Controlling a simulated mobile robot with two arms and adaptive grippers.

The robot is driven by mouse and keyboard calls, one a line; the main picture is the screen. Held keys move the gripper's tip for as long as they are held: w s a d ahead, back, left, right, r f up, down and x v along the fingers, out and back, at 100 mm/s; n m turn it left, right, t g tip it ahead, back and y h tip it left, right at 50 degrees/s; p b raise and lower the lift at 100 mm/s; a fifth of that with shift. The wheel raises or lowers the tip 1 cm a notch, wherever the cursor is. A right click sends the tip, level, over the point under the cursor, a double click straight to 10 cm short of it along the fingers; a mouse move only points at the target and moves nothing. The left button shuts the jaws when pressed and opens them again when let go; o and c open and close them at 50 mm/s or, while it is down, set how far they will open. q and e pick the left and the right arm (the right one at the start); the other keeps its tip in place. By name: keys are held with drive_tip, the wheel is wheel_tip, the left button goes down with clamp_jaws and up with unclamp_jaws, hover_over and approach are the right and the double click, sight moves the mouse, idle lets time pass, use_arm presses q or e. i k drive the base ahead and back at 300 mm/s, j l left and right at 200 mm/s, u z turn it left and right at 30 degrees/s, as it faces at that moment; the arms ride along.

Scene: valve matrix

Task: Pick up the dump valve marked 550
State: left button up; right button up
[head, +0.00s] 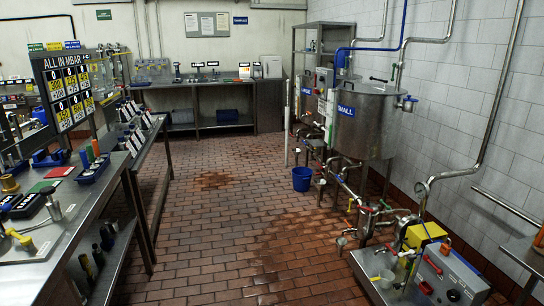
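I cannot make out a dump valve marked 550 in the head view. A black board headed "ALL IN MBAR" (70,86) stands over the left bench, with numbered cards in two rows; most numbers are too small to read surely. Small metal fittings and labelled blocks stand on the left bench (112,190), among them a metal piece with a yellow handle (20,238) at the near left. Further labelled pieces (143,121) stand in a row farther along. Neither of my grippers is in view.
Blue trays (91,168) sit on the left bench. A steel tank (366,120) with piping stands at the right, and a blue bucket (302,179) is on the floor. A wheeled-looking pump unit (425,275) is at the near right. The brick floor (225,220) between is clear.

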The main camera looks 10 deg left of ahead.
sight(124, 145)
drive_tip(key=i, duration=0.65)
drive_tip(key=i+l+u, duration=0.15)
drive_tip(key=i, duration=1.1)
drive_tip(key=i+l+u, duration=0.1)
drive_tip(key=i+u, duration=0.3)
drive_tip(key=i+l+u, duration=0.25)
drive_tip(key=u, duration=0.2)
drive_tip(key=i+l+u, duration=0.65)
drive_tip(key=l+u, duration=0.2)
drive_tip(key=i+l+u, duration=0.3)
drive_tip(key=l, duration=0.25)
drive_tip(key=k, duration=0.05)
